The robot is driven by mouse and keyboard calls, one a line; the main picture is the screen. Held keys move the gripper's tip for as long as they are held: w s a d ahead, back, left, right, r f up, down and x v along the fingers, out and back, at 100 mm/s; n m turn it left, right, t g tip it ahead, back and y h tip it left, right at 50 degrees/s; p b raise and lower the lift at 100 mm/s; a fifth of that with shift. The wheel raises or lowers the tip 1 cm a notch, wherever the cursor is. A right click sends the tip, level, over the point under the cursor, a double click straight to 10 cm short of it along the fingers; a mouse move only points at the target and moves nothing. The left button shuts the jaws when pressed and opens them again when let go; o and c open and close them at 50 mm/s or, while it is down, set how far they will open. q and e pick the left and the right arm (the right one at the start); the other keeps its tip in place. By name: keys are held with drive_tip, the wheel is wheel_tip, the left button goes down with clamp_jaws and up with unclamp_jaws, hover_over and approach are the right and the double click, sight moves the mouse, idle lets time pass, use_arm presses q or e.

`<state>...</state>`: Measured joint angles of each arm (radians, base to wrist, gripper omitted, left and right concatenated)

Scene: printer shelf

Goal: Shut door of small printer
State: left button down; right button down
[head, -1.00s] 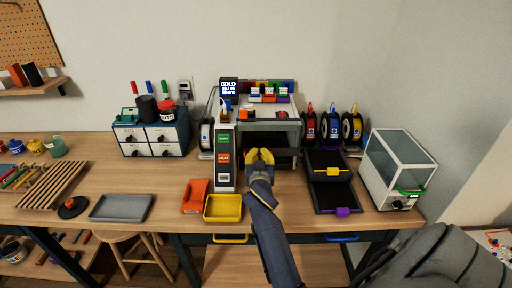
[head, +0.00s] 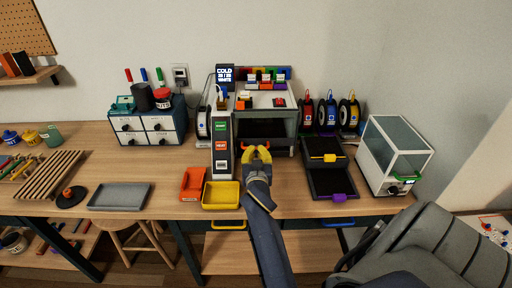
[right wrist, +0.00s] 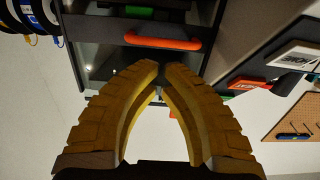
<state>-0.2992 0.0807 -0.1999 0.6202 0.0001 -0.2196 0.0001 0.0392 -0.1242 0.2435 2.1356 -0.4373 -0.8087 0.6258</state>
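The small printer (head: 266,101) stands at the back middle of the table, a grey box with a dark front opening. An orange-red handle bar (right wrist: 162,41) on its front shows in the right wrist view, just beyond my fingertips; I cannot tell if they touch. The door itself is partly hidden by my gripper, and how far open it stands is unclear. My right gripper (head: 257,153), with yellow fingers, is at the printer's front. In the right wrist view its fingertips (right wrist: 161,66) are close together with nothing seen between them. My left gripper is not in view.
A control tower (head: 222,146) stands close left of the printer. Black trays (head: 328,182) and spools (head: 327,114) are to the right, then a glass-sided box (head: 393,155). A yellow tray (head: 221,195) and an orange bin (head: 193,184) lie in front.

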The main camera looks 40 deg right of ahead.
drive_tip(key=shift+v, duration=1.05)
drive_tip(key=c, duration=1.9)
unclamp_jaws()
drive_tip(key=shift+s+a, duration=0.2)
drive_tip(key=shift+s, duration=0.05)
drive_tip(key=shift+o, duration=0.9)
drive_tip(key=shift+s+a+f, duration=0.15)
drive_tip(key=shift+s+f, duration=0.1)
drive_tip(key=shift+s, duration=0.05)
drive_tip(key=shift+o, duration=1.1)
drive_tip(key=shift+s+a+r+n+y, duration=0.1)
drive_tip(key=shift+s+a+n+y, duration=0.05)
drive_tip(key=shift+s+a+n, duration=0.35)
drive_tip(key=shift+s+a+r+n+y, duration=0.15)
drive_tip(key=shift+s+a+n, duration=0.2)
drive_tip(key=shift+a, duration=0.3)
drive_tip(key=s+a+n+g, duration=0.15)
drive_tip(key=s+n, duration=0.25)
drive_tip(key=n, duration=1.2)
drive_tip(key=x, duration=1.6)
drive_tip(key=shift+w+a, duration=0.15)
drive_tip(key=shift+w, duration=0.25)
